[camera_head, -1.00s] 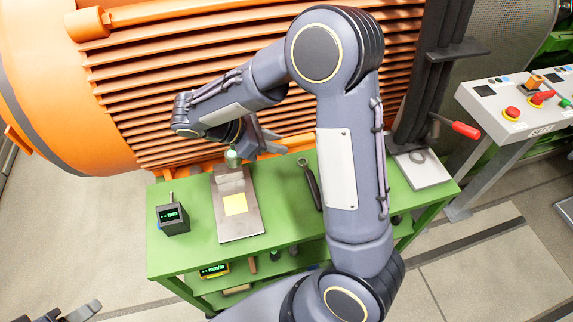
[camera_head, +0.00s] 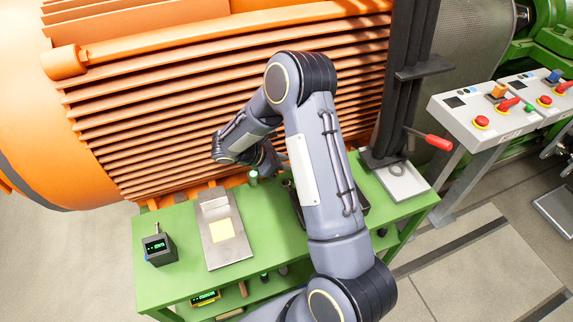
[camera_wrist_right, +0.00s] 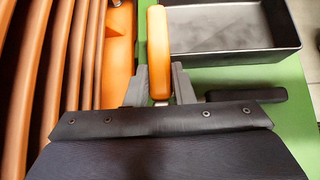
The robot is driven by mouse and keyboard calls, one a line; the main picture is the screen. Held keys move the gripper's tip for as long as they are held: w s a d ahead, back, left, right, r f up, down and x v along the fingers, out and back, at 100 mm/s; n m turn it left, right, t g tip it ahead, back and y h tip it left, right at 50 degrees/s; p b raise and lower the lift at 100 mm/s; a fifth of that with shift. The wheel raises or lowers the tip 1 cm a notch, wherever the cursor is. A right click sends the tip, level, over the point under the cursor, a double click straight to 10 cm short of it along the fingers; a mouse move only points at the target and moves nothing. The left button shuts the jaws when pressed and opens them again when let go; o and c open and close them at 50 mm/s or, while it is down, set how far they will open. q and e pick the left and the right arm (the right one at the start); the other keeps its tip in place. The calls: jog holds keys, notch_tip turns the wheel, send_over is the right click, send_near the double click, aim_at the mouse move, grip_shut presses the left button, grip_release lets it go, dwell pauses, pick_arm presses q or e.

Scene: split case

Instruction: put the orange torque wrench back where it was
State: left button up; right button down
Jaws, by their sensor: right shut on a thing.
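In the right wrist view, the orange handle of the torque wrench (camera_wrist_right: 158,50) stands between the two grey fingers of my right gripper (camera_wrist_right: 162,86), which is shut on it. A little bare metal shows below the handle. The rest of the wrench is hidden behind the gripper body. The handle is just left of a black open tray (camera_wrist_right: 230,51). In the head view, my right arm hides the wrench, and the gripper is at most partly visible near the back of the green table (camera_head: 180,286). My left gripper is out of view.
A black handle (camera_wrist_right: 246,95) lies on the green surface right of my gripper. A dark box with a green display (camera_head: 158,250) and a metal plate with a yellow square (camera_head: 222,231) sit on the table's left part. The ribbed orange motor (camera_head: 150,130) stands close behind.

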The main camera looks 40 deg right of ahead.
jog(key=shift+f, duration=0.55)
jog(key=shift+f+b, duration=0.3)
jog(key=c, duration=1.3)
grip_release()
jog(key=shift+o, duration=0.2)
jog(key=shift+r, duration=0.15)
